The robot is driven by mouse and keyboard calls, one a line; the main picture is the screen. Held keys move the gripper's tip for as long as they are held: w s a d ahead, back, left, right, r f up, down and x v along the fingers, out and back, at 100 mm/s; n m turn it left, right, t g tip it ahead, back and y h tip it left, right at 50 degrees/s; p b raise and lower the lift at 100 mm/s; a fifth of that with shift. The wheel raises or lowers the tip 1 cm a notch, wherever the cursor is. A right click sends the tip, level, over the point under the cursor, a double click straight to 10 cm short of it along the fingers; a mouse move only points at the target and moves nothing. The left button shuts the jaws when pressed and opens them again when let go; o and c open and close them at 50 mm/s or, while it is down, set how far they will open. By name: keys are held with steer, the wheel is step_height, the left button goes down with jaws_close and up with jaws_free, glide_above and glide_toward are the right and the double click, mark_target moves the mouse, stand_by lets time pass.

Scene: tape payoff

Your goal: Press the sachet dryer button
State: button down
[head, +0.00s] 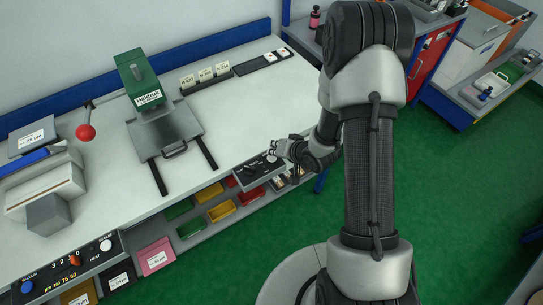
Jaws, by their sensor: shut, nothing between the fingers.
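My gripper (274,152) is at the end of my arm, just beyond the bench's front edge. It is shut and empty, with its tips at the right end of a dark control panel (250,176) on that edge. The panel carries small dark knobs and a pale round spot close to the fingertips. The labels there are too small to read, so I cannot tell which control is the sachet dryer button. I cannot tell whether the fingertips touch the panel; the gripper hides part of its right end.
A green press (137,80) stands on the white bench (235,110). A red ball-topped lever (86,132) is to its left. Another control panel (70,262) is at lower left. Coloured bins (222,211) sit below the bench. Green floor (450,190) is open at right.

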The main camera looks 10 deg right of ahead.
steer(key=shift+f, duration=0.15)
steer(key=shift+f+b, duration=0.3)
stand_by(0.3)
steer(key=shift+f, duration=0.25)
stand_by(0.4)
steer(key=shift+r+p, duration=0.4)
steer(key=shift+r, duration=0.3)
steer(key=shift+r, duration=0.1)
step_height(320, 180, up, 6)
steer(key=p, duration=0.5)
stand_by(0.4)
